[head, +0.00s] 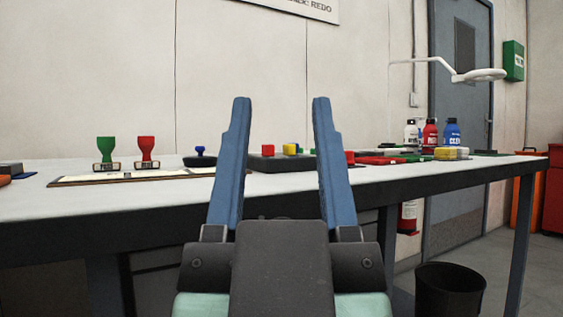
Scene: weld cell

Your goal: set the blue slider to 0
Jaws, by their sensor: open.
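My gripper (281,101) is in the middle of the head view, its two blue fingers upright and wide apart with nothing between them. It is in front of the table in the picture. The panel's scale and the slider's setting cannot be read from here.
On the white table (120,203) stand a green stamp (105,149), a red stamp (147,148) and a dark item with a blue knob (200,151). Red and blue bottles (452,134) and a lamp (480,75) are at right. A black bin (450,292) stands on the floor.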

